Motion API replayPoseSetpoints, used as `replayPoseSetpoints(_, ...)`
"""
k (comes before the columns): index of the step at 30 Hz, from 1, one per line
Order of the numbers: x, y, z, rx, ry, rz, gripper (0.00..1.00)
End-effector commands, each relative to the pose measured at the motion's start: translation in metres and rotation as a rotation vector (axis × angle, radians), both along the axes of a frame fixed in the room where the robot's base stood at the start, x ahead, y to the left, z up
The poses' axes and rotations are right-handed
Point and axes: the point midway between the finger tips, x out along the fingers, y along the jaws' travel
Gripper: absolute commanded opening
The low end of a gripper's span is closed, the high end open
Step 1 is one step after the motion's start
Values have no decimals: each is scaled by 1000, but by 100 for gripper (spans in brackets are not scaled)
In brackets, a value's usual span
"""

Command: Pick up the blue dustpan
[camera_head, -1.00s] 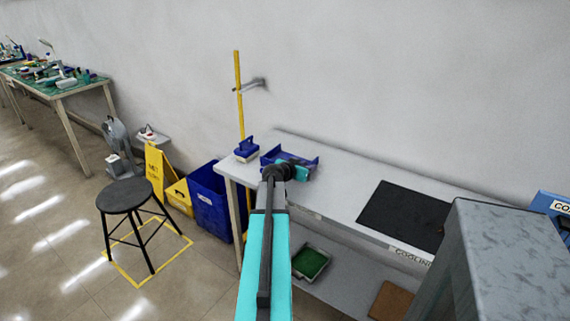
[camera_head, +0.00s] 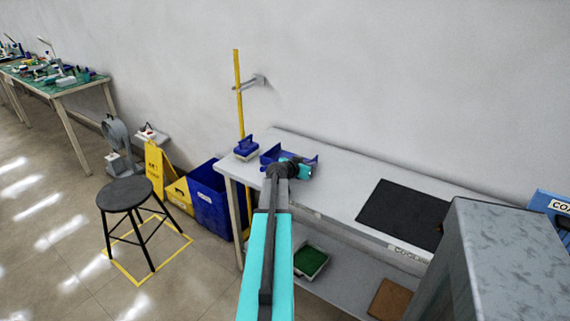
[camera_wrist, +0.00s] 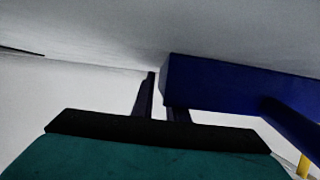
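The blue dustpan (camera_head: 270,155) lies on the pale tabletop near its left end. My gripper hides part of it in the head view. My gripper (camera_head: 306,173) is at the dustpan's near side, low over the table. In the wrist view the dustpan (camera_wrist: 235,85) fills the right side as a large dark blue shape. My gripper's two dark fingers (camera_wrist: 162,95) stand apart at the dustpan's left end. A thin light gap shows between the left finger and the dustpan. The dustpan hides the tip of the right finger.
A blue hand brush (camera_head: 246,149) lies left of the dustpan, close to a yellow pole (camera_head: 239,95). A black mat (camera_head: 402,214) lies to the right on the table (camera_head: 345,180). A grey metal cabinet (camera_head: 490,260) blocks the front right.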

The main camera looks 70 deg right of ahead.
Motion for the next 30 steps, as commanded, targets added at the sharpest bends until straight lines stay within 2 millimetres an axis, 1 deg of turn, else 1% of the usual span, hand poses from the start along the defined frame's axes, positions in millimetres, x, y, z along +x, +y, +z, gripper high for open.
replayPoseSetpoints(1,0,0,0,0,0,0,4)
replayPoseSetpoints(2,0,0,0,0,0,0,0)
replayPoseSetpoints(17,1,0,3,-1,-1,1,0)
replayPoseSetpoints(23,1,0,15,-2,-1,1,0)
replayPoseSetpoints(30,1,1,38,-2,-1,1,0)
